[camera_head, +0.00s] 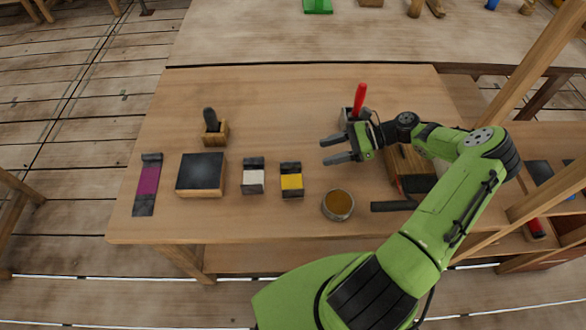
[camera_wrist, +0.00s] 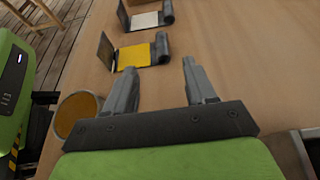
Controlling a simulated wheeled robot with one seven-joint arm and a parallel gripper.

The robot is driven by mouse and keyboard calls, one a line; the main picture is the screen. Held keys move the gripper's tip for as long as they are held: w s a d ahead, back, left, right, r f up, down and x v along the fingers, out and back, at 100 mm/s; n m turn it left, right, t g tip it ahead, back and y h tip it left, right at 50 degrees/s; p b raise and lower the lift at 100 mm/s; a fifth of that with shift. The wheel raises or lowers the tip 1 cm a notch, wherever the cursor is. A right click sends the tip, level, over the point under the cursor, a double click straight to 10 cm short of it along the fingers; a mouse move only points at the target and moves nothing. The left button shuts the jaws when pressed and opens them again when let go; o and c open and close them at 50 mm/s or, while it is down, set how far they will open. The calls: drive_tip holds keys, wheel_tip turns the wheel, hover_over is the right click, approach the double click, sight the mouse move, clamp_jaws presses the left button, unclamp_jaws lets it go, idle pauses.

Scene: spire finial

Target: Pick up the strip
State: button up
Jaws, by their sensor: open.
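A purple strip (camera_head: 148,183) with dark ends lies near the left end of the wooden table in the head view. It does not show in the wrist view. My gripper (camera_head: 326,150) is open and empty over the right half of the table, far to the right of the strip. In the wrist view its two fingers (camera_wrist: 160,68) are spread apart with bare tabletop between them.
Between strip and gripper stand a dark-topped block (camera_head: 200,174), a white piece (camera_head: 253,176) and a yellow piece (camera_head: 291,182), both dark-ended. A round bowl (camera_head: 338,205), a dark-handled tool in a wooden holder (camera_head: 215,134) and a red-handled tool (camera_head: 359,99) are also there.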

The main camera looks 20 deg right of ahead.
sight(293, 162)
drive_tip(key=x, duration=0.3)
drive_tip(key=b+x, duration=0.1)
drive_tip(key=x, duration=0.6)
drive_tip(key=shift+w+d+f, duration=0.1)
drive_tip(key=shift+f, duration=0.2)
drive_tip(key=shift+c, duration=0.4)
clamp_jaws()
